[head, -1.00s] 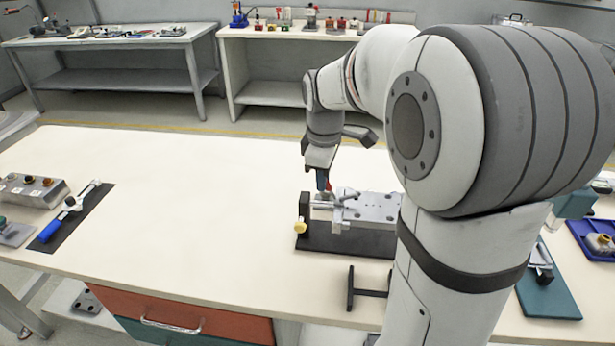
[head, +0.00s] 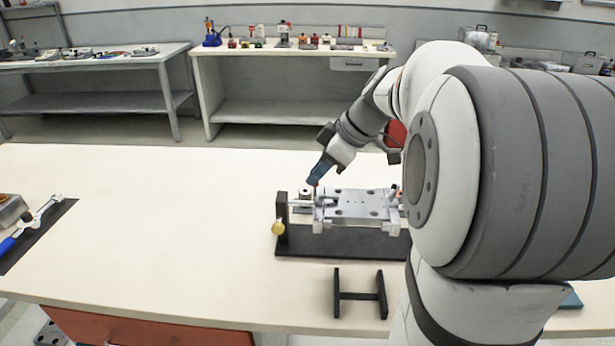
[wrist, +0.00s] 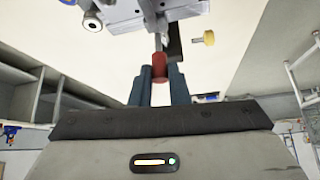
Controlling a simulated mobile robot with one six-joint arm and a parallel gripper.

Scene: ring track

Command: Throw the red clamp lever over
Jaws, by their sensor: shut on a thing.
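The red clamp lever shows its red grip (wrist: 160,66) between the fingertips in the wrist view. My gripper (wrist: 160,78) is shut on that grip with its blue-grey fingers. In the head view my gripper (head: 315,182) reaches down, tilted, at the left end of the clamp fixture. The grip is mostly hidden by the fingers there. The fixture has a silver metal block (head: 360,205) on a black base (head: 335,243). A black upright post (head: 282,215) with a yellow knob (head: 278,228) stands at its left end.
A black stand (head: 360,294) with two uprights sits in front of the fixture. A blue-handled tool (head: 30,228) lies on a dark mat at the far left. The white table (head: 150,230) is clear between them. Benches with items stand behind.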

